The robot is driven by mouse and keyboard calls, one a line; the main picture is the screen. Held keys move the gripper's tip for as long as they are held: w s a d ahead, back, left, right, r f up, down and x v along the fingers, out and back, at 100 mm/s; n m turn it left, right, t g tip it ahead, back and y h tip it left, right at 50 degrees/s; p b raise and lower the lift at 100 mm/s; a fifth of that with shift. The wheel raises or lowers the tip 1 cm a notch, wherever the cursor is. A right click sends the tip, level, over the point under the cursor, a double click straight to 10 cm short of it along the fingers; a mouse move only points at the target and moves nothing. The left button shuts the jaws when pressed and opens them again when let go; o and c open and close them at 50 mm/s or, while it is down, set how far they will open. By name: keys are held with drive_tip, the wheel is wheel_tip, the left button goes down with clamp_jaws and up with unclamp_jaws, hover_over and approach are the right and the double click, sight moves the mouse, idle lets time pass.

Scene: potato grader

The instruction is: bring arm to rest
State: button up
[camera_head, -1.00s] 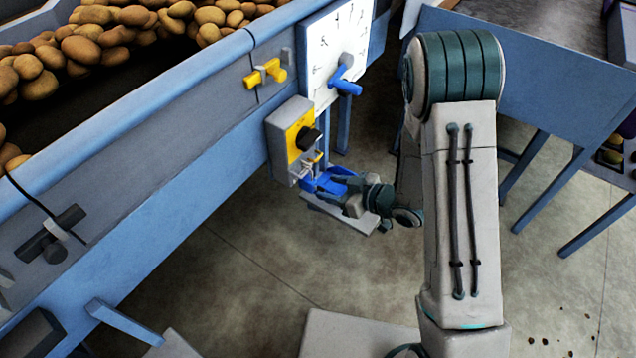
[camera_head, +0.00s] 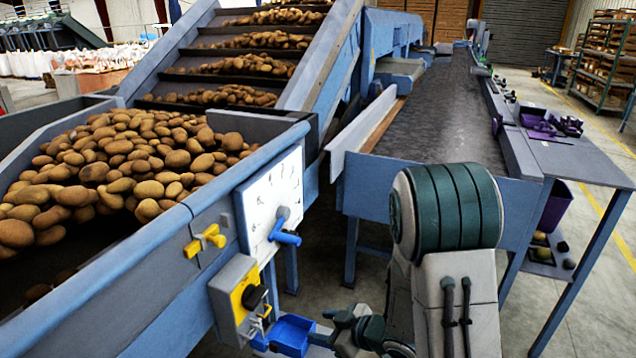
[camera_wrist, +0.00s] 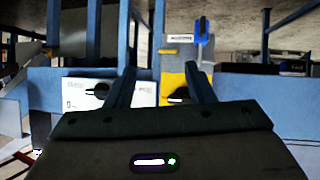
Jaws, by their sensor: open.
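My arm rises at the right of centre in the head view, bent at its dark green joint. My gripper (camera_wrist: 161,66) is open in the wrist view, its two fingers apart with nothing held between them. In the head view it is low in the picture, partly cut off, beside a small blue tray (camera_head: 291,335). I cannot tell from this angle whether it touches the tray. The yellow and grey control box (camera_head: 238,297) with a black knob is just left of the tray.
A potato hopper (camera_head: 150,245) fills the left, with a yellow handle (camera_head: 205,240) and a white dial plate (camera_head: 270,200) with a blue lever (camera_head: 284,230). A conveyor table (camera_head: 445,125) stands behind my arm. Open floor shows at the far right.

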drive_tip(key=d+r+m+t+h+p, duration=0.1)
drive_tip(key=d+r+m+h+p, duration=0.7)
drive_tip(key=d+r, duration=0.75)
drive_tip(key=s+a+r+m+g+p, duration=0.1)
drive_tip(key=s+r+m+g, duration=0.1)
drive_tip(key=s+r, duration=0.4)
drive_tip(key=s+a+r+m+g+h+p, duration=0.1)
drive_tip(key=s+r+m+g, duration=0.1)
drive_tip(key=s+r, duration=0.5)
drive_tip(key=s+g, duration=0.1)
drive_tip(key=s, duration=0.3)
drive_tip(key=shift+s+m+h+p, duration=0.3)
drive_tip(key=shift+s+p, duration=0.05)
drive_tip(key=shift+p, duration=0.05)
idle(0.4)
drive_tip(key=c, duration=0.4)
drive_tip(key=shift+a, duration=0.1)
